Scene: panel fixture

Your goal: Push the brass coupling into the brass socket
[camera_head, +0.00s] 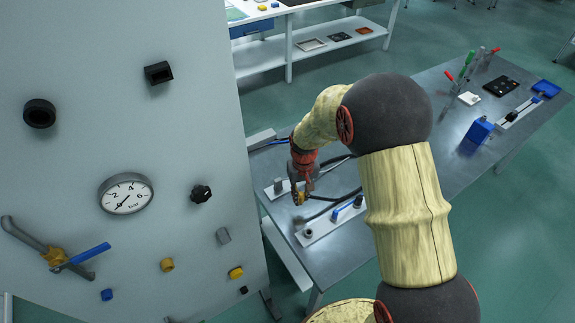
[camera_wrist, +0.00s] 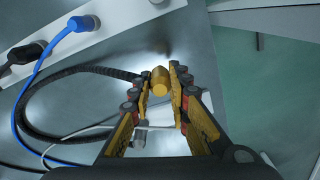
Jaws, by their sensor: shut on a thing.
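My gripper (camera_head: 300,188) hangs over the near-left end of the metal table in the head view. In the wrist view my gripper (camera_wrist: 161,80) has its two fingers on either side of the brass coupling (camera_wrist: 160,83), a short gold cylinder. It is shut on it. A small gold part of the coupling (camera_head: 299,199) shows below the fingers in the head view. A black ribbed hose (camera_wrist: 85,70) runs up to the coupling from the left. A short brass-coloured round fitting (camera_head: 167,265) low on the grey panel looks like the brass socket; it is well apart from the coupling.
The upright panel (camera_head: 75,160) carries a pressure gauge (camera_head: 126,194), a blue-handled valve (camera_head: 83,256), a yellow fitting (camera_head: 236,272) and black fittings. Pale holder strips with fittings (camera_head: 325,222) and loose hoses lie on the table. Floor shows between panel and table.

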